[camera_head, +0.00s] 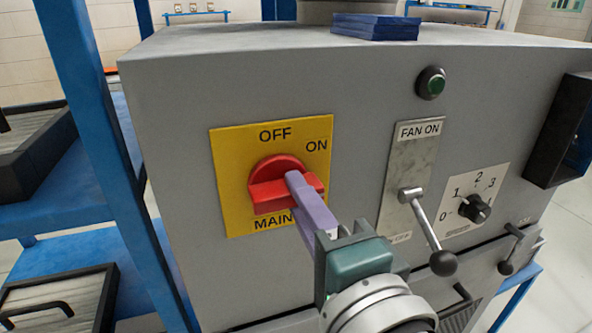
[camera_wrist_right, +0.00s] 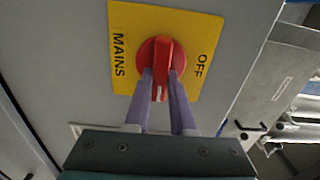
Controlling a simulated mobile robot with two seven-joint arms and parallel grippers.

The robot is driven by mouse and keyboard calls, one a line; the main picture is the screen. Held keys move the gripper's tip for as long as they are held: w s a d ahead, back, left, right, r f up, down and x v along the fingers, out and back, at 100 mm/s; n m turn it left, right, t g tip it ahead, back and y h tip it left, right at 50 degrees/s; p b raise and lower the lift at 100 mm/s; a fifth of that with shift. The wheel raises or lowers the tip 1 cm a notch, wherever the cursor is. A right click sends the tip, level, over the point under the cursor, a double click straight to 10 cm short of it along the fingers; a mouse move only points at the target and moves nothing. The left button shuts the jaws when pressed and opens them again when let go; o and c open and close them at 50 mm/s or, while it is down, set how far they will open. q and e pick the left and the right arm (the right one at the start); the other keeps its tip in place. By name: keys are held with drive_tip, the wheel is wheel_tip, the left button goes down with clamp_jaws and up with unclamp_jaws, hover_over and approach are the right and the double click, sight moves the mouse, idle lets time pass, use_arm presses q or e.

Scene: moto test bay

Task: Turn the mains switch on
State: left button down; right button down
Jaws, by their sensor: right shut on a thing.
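The red mains switch (camera_head: 270,188) sits on a yellow plate (camera_head: 231,160) on the front of the grey cabinet. The plate reads OFF at the top, ON at the upper right and MAINS at the bottom. The switch's handle bar lies roughly horizontal in the head view, its right end below the ON label. My right gripper (camera_head: 303,190) has its purple fingers at the handle; the wrist view shows the red handle (camera_wrist_right: 162,55) between the fingers (camera_wrist_right: 162,85), shut on it. The ON label is hidden in the wrist view. My left gripper is not in view.
Right of the switch are a FAN ON lever (camera_head: 428,232), a rotary knob (camera_head: 474,209) and a green button (camera_head: 431,82). A black-framed box (camera_head: 556,130) juts out at the far right. A blue rack post (camera_head: 88,80) stands at the left. Blue pads (camera_head: 376,26) lie on top.

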drive_tip(key=shift+m, duration=0.3)
drive_tip(key=c, duration=0.8)
unclamp_jaws()
drive_tip(key=shift+o, duration=0.2)
drive_tip(key=b+v, duration=0.1)
drive_tip(key=v, duration=0.9)
